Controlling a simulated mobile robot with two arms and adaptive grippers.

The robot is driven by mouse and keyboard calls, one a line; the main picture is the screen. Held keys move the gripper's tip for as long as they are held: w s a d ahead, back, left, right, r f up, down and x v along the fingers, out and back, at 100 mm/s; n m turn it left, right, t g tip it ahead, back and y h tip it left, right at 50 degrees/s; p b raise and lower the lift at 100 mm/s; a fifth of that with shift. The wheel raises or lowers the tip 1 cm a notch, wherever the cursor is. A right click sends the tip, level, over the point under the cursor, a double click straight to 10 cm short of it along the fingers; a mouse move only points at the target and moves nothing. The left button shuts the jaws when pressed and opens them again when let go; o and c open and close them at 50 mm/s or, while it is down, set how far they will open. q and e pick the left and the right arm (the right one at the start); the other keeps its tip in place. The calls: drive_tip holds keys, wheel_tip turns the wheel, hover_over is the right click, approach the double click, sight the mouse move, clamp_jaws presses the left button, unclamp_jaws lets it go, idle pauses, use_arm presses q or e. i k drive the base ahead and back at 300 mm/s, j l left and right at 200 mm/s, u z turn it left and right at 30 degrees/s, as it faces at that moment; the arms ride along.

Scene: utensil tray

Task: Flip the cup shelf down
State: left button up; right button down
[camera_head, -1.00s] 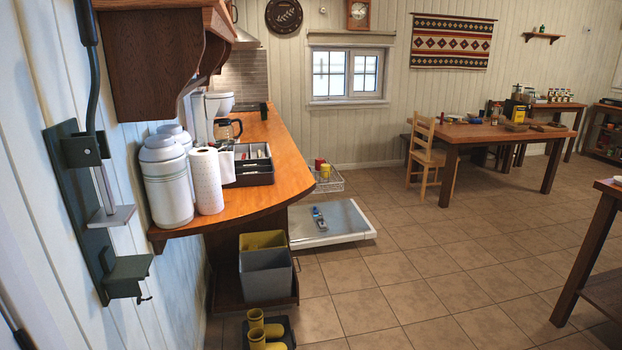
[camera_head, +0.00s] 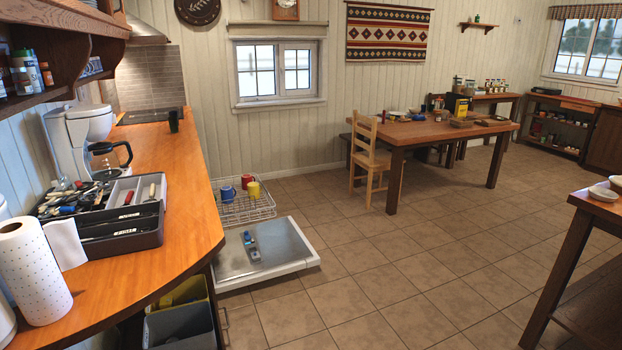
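An open dishwasher door (camera_head: 272,262) lies low and flat beside the counter, with a small blue-and-grey item (camera_head: 250,246) on it. Behind it a wire rack (camera_head: 262,212) is pulled out past the counter edge. A blue mug (camera_head: 228,194), a red mug (camera_head: 247,181) and a yellow mug (camera_head: 253,190) stand at the rack's left side. I cannot make out a separate cup shelf at this distance; the counter hides the rack's left part. Neither of my grippers shows in the view.
The wooden counter (camera_head: 178,215) runs along the left, with a cutlery tray (camera_head: 142,229), paper roll (camera_head: 36,272) and coffee maker (camera_head: 78,139). Bins (camera_head: 180,326) stand under its near end. A chair (camera_head: 364,160) and table (camera_head: 430,132) stand beyond. The tiled floor (camera_head: 400,265) between is open.

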sight(232, 206)
drive_tip(key=i+u, duration=0.2)
drive_tip(key=i, duration=0.3)
drive_tip(key=i+l+u, duration=0.15)
drive_tip(key=i, duration=0.3)
drive_tip(key=i+l+u, duration=0.2)
drive_tip(key=i, duration=0.3)
drive_tip(key=i+l+u, duration=0.15)
drive_tip(key=i+l, duration=0.15)
drive_tip(key=i, duration=0.15)
drive_tip(key=i+l+u, duration=1.15)
drive_tip(key=l+u, duration=0.15)
drive_tip(key=l, duration=0.1)
